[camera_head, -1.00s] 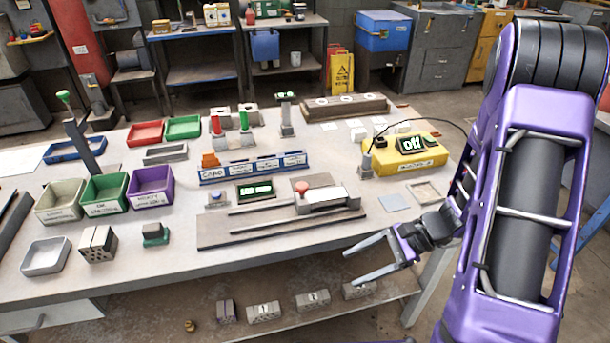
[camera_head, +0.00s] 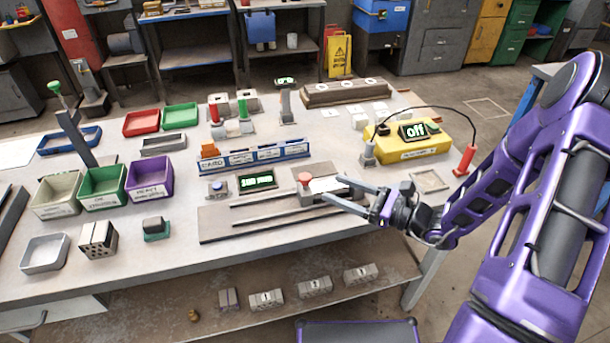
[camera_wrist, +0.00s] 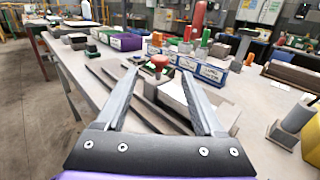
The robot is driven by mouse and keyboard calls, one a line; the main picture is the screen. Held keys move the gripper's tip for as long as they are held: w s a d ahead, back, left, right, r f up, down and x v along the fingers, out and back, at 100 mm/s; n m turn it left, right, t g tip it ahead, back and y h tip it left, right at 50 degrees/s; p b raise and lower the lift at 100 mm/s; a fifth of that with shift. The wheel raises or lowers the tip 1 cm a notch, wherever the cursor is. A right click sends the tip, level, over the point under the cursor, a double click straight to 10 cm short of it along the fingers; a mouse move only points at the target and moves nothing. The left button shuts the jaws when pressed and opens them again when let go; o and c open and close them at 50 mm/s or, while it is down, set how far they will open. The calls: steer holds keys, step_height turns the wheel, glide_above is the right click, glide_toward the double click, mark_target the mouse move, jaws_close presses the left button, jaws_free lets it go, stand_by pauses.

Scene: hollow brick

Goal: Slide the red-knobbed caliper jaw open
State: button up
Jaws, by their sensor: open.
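The caliper jaw is a grey sliding block with a red knob (camera_head: 304,177) at its left end, on a dark base board (camera_head: 222,222) with two long rails. A pale plate (camera_head: 325,184) lies right of the knob. My gripper (camera_head: 330,190) is open and empty, its fingers pointing left over the right part of the caliper. In the wrist view the red knob (camera_wrist: 160,61) stands beyond the fingertips, roughly between them, and apart from both. The fingers hide part of the plate and rails.
A green-lit display (camera_head: 257,181) and a blue card rack (camera_head: 254,157) stand behind the caliper. A yellow box reading "off" (camera_head: 405,148) with a cable stands at the back right. Bins, including a purple one (camera_head: 150,177), fill the left.

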mark_target(305, 176)
steer(key=x, duration=0.9)
steer(key=shift+a, duration=0.15)
jaws_close()
steer(key=shift+f, duration=0.1)
stand_by(0.9)
